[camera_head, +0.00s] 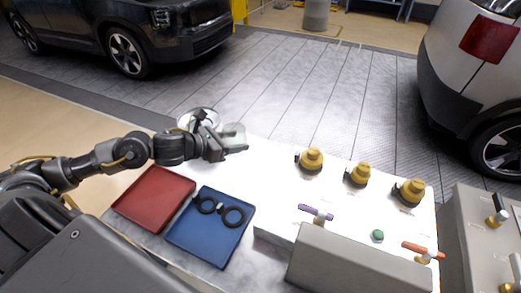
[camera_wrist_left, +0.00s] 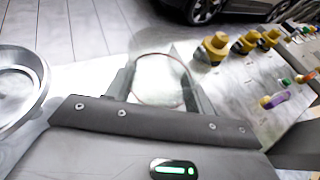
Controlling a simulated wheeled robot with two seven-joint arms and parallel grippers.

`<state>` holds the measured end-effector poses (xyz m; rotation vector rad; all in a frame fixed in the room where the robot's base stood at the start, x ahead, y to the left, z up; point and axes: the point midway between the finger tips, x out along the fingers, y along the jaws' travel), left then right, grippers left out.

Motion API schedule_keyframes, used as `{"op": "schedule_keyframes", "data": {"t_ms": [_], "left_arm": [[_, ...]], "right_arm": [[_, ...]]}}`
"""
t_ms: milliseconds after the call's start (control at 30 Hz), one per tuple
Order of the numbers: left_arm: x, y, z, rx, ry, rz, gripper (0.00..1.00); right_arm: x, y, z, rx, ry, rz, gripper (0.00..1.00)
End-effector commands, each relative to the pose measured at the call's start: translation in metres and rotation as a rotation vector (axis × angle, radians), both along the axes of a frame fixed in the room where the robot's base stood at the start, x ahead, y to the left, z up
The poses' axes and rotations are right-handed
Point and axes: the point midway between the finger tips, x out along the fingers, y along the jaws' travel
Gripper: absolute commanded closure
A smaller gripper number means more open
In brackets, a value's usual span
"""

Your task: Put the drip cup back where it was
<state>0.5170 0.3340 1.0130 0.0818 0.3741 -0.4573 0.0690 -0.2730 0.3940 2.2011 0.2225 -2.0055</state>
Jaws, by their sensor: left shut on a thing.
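The drip cup, a clear see-through vessel (camera_head: 234,131), is between the fingers of my left gripper (camera_head: 228,143). In the left wrist view the cup (camera_wrist_left: 160,82) shows as a round clear rim with a finger on each side, and my left gripper (camera_wrist_left: 160,92) is shut on it. The cup is over the far left part of the white table. I cannot tell whether its base touches the surface. My right gripper is not in view.
A round metal dish (camera_head: 198,115) stands just left of the cup. A red tray (camera_head: 153,198) and a blue tray (camera_head: 207,245) with black rings (camera_head: 220,209) lie nearer. Yellow-capped fittings (camera_head: 311,158), a purple-handled valve (camera_head: 317,212) and an orange-handled valve (camera_head: 424,250) stand right.

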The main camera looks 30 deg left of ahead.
Motion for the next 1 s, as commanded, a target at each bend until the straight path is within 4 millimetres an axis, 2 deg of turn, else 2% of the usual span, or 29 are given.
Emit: {"op": "schedule_keyframes", "data": {"t_ms": [33,200,400,600,833,1000], "left_arm": [[0.015,-0.004,0.002,-0.01,-0.003,0.005,1.0],[0.058,-0.017,-0.019,-0.008,0.001,0.003,1.0],[0.09,-0.026,-0.059,-0.005,0.003,0.002,1.0],[0.105,-0.029,-0.08,-0.001,0.0,0.0,1.0],[0.109,-0.031,-0.086,-0.001,0.0,0.0,1.0],[0.11,-0.031,-0.107,-0.002,0.003,0.001,1.0]], "right_arm": [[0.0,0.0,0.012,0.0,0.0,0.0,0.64],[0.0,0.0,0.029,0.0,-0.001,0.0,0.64],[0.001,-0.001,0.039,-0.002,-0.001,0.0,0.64],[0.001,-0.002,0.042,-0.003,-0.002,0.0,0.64],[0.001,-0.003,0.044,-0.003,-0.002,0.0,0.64],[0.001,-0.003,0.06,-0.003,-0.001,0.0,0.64]]}}
